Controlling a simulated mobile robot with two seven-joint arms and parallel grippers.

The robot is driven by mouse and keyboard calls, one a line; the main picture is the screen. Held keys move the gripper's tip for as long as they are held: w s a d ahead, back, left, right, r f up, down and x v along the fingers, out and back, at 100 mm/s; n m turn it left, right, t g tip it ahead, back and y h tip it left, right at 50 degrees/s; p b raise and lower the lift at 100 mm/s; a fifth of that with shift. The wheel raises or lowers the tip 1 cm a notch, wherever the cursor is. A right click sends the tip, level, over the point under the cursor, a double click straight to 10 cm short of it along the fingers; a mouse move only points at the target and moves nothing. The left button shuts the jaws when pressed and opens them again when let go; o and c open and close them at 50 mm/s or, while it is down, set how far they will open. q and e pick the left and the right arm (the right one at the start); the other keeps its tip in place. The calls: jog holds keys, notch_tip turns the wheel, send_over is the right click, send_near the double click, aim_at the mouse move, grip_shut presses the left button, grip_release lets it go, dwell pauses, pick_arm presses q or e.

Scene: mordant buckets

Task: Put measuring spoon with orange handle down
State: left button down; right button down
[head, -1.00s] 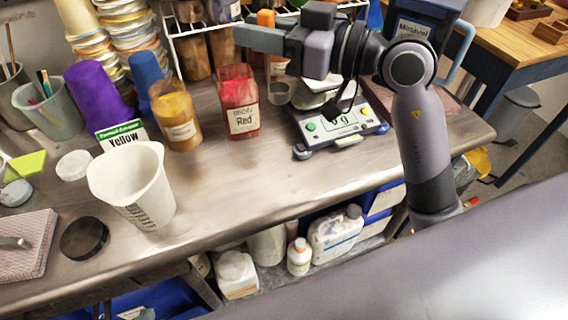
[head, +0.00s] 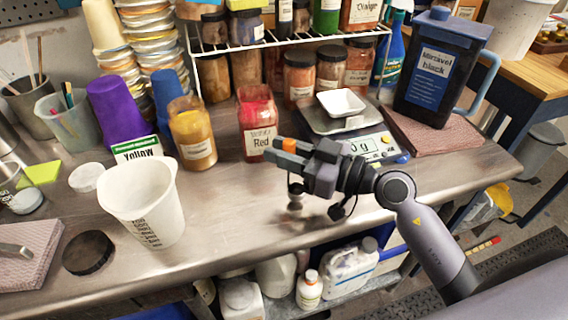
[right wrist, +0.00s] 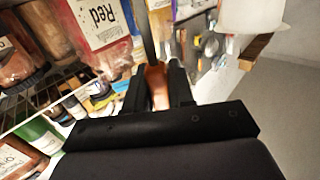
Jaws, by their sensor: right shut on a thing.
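My right gripper (head: 280,158) is shut on the measuring spoon's orange handle (head: 289,145), above the steel table in front of the red jar. A small grey part below the jaws (head: 295,194) looks like the spoon's lower end, hanging down. I cannot tell whether it touches the tabletop. In the right wrist view the orange handle (right wrist: 157,86) sits between the two dark fingers (right wrist: 157,90), and the spoon's bowl is not clearly seen. My left gripper is not in view.
The red jar (head: 257,124) and yellow jar (head: 192,135) stand behind. A scale (head: 375,146) with a white dish (head: 341,102) is at the back right. A white measuring jug (head: 144,208) stands left. The steel tabletop (head: 235,210) is clear between jug and gripper.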

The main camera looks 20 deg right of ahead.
jog(key=shift+f, duration=0.8)
jog(key=shift+f, duration=0.1)
jog(key=c, duration=1)
grip_release()
jog(key=shift+r, duration=0.2)
jog(key=shift+b+v, duration=0.65)
jog(key=shift+v, duration=5.35)
